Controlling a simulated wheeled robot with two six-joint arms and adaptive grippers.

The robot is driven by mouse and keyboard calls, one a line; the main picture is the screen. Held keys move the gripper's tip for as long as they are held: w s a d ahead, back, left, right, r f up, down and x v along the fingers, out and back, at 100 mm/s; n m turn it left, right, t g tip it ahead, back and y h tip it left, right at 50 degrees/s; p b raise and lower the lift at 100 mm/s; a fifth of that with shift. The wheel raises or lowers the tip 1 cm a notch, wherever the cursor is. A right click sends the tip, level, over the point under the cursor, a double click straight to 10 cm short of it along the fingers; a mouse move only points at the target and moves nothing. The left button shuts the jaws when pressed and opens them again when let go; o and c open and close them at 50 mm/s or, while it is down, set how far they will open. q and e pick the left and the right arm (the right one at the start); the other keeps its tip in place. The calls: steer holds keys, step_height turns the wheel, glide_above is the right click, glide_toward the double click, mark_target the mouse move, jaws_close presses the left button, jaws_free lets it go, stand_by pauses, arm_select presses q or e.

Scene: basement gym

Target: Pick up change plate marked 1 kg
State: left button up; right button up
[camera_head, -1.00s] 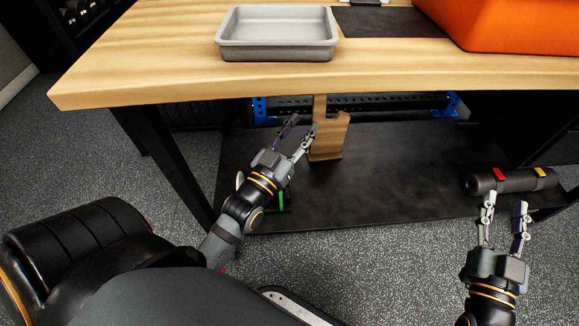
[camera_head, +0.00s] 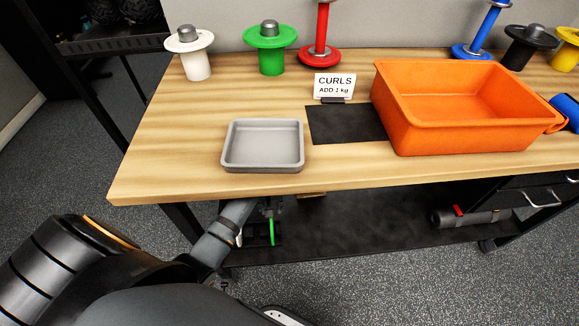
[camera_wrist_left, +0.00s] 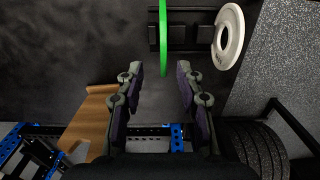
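In the left wrist view a green plate (camera_wrist_left: 163,30) stands edge-on in a dark rack, its near edge just reaching between the fingertips of my left gripper (camera_wrist_left: 162,72). The gripper is open, with a gap on either side of the plate. A white plate (camera_wrist_left: 229,37) stands to the right of it, outside the fingers. In the head view the green plate (camera_head: 271,231) shows below the table edge, with the white plate (camera_head: 239,236) partly hidden by my left arm. No weight marking is readable on either plate. My right gripper is not in view.
The wooden table (camera_head: 180,140) overhangs my left arm. On it are a grey tray (camera_head: 262,165), an orange bin (camera_head: 455,135), a sign reading "CURLS ADD 1 kg" (camera_head: 334,84) and several coloured stands. A wooden piece (camera_wrist_left: 90,122) is left of my gripper.

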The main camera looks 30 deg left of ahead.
mark_target(271, 220)
arm_select(q)
steer(key=shift+f, duration=0.45)
step_height(271, 220, down, 5)
steer(key=shift+f+b, duration=0.1)
steer(key=shift+b, duration=1.05)
steer(key=f+b, duration=0.1)
steer(key=f, duration=0.1)
steer(key=a+f+b, duration=0.1)
steer(key=f, duration=0.1)
steer(key=shift+w+f, duration=0.15)
steer(key=shift+f, duration=0.15)
jaws_close()
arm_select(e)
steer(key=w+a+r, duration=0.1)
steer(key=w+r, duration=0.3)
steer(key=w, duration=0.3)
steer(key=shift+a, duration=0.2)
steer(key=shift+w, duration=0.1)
arm_select(q)
steer(key=shift+w, duration=0.1)
